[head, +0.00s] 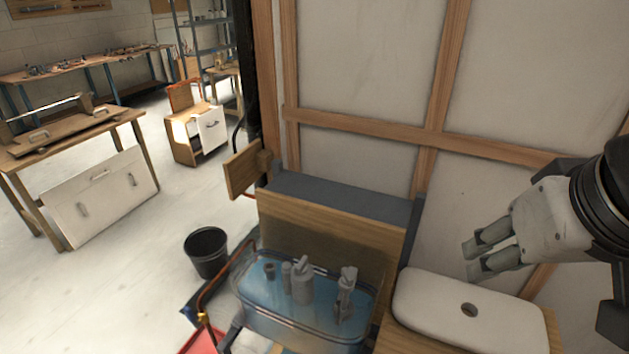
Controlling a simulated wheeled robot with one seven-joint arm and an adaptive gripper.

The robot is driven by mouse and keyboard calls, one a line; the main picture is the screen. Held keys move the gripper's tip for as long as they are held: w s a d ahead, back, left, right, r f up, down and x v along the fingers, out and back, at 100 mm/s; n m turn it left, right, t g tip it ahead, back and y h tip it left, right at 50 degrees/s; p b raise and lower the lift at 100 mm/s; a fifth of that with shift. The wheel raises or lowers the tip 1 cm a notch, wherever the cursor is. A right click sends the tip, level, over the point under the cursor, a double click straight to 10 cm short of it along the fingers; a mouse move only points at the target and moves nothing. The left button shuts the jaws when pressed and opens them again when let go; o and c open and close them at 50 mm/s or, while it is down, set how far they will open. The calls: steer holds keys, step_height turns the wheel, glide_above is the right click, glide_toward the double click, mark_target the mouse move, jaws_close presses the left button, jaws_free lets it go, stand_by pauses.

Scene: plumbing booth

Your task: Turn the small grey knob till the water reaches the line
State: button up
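A clear tank (262,318) with bluish water stands at the lower middle, in front of a wooden panel. Grey fittings rise in it: a thicker one (302,285) in the middle and a slimmer one (346,295) to the right. I cannot single out the small grey knob or the line at this size. My gripper (472,260) is at the right, above a white lid, well right of the tank and apart from the fittings. Its two fingers point left and look close together; I see nothing between them, and cannot tell whether they touch.
The white lid (430,298) with a round hole lies right of the tank. A copper pipe (209,297) runs along the tank's left side. A black bucket (207,252) stands on the floor. A timber-framed wall (365,60) closes the back; open floor and workbenches lie left.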

stand_by(0.3)
steer(key=n+g+b, duration=0.4)
steer(key=g, duration=0.2)
glide_above(348, 275)
step_height(348, 275, down, 19)
step_height(348, 275, down, 13)
steer(key=shift+f, duration=0.2)
jaws_close()
